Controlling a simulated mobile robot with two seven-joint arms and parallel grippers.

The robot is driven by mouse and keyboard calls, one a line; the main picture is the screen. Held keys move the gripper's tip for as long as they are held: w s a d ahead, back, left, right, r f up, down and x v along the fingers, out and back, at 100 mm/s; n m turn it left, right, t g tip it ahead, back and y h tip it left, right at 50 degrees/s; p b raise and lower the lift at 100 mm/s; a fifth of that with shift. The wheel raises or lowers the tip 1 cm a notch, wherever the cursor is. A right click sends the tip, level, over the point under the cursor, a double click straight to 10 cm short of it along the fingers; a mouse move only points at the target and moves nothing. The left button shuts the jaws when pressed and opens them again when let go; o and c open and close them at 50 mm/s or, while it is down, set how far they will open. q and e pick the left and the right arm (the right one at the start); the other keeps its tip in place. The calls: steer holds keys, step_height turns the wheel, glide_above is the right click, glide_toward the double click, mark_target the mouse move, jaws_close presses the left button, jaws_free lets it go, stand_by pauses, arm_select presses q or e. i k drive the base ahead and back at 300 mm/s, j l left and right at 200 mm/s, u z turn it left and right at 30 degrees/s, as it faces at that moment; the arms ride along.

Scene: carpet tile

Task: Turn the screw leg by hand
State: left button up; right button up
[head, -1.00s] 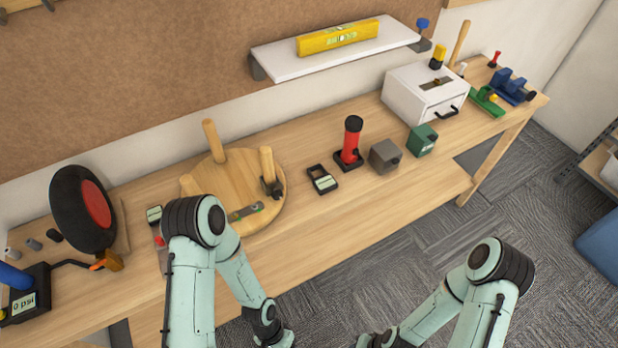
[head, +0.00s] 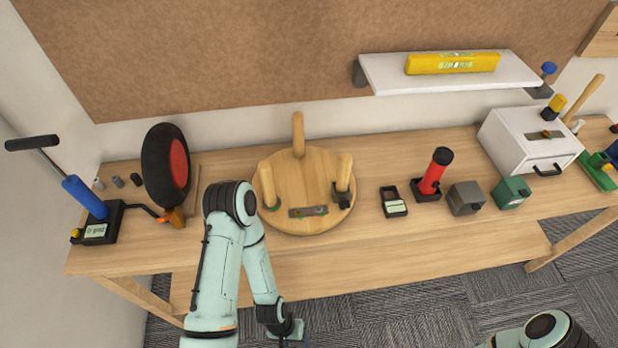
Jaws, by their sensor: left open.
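A round wooden disc (head: 310,220) lies on the workbench with several things on it. Three wooden legs stand up from it: one at the back (head: 298,135), one at the left (head: 267,187) and one at the right (head: 345,172). The left leg has green at its base. The right leg has a black bracket (head: 342,194) at its base. A small level (head: 308,211) lies on the disc near its front. My left gripper (head: 290,338) is open, low in front of the bench edge and apart from the disc. My right gripper is out of view.
A black wheel with a red hub (head: 180,165) and a blue pump (head: 84,197) stand left on the bench (head: 330,264). Right of the disc are a black-framed device (head: 394,202), a red flashlight (head: 434,172), grey (head: 465,198) and green (head: 511,192) blocks and a white drawer box (head: 530,141). The front strip is clear.

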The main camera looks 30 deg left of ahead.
mark_target(265, 168)
steer(key=u, duration=1.35)
